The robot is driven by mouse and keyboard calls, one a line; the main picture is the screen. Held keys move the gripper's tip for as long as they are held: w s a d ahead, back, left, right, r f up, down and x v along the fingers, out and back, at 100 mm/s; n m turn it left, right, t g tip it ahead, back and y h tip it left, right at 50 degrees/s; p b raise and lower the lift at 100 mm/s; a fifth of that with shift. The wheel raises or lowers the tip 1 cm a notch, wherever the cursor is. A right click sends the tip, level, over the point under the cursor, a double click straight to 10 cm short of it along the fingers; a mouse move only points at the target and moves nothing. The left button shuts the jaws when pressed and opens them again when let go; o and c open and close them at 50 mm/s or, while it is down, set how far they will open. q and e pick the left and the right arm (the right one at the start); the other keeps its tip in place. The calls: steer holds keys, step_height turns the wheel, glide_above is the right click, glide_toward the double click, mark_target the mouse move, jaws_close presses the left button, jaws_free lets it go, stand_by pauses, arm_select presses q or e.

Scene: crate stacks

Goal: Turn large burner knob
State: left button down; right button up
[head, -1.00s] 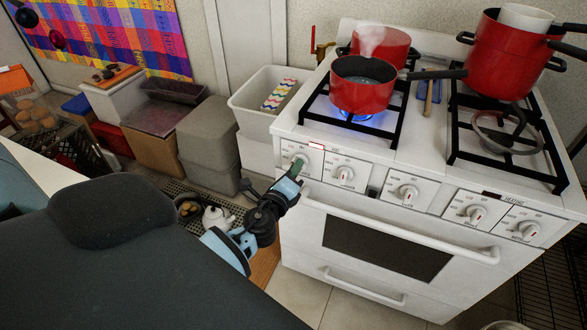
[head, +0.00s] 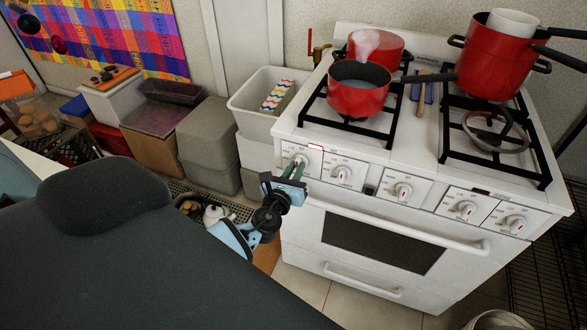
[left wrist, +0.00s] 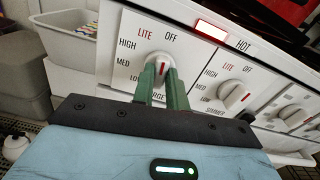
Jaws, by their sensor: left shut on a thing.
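The large burner knob (left wrist: 157,60) is the leftmost white knob on the stove front, under a panel marked LITE, OFF, HIGH, MED and LO. The knob also shows in the head view (head: 300,160), partly covered by my fingers. My left gripper (left wrist: 162,82) has its two green fingers on either side of the knob, shut on it. The left gripper also shows in the head view (head: 297,170). No flame shows under the front red pot (head: 358,98). My right gripper is not in view.
More knobs, such as the second one (head: 343,173), run to the right along the stove front. The oven handle (head: 400,225) lies below. A white bin (head: 245,115) stands left of the stove. Another red pot (head: 500,60) sits on the right burners.

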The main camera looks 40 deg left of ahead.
arm_select(q)
steer(key=shift+m, duration=0.7)
steer(key=c, duration=1.4)
jaws_free()
steer(key=v, duration=0.7)
steer(key=shift+s, duration=0.4)
steer(key=shift+d, duration=0.1)
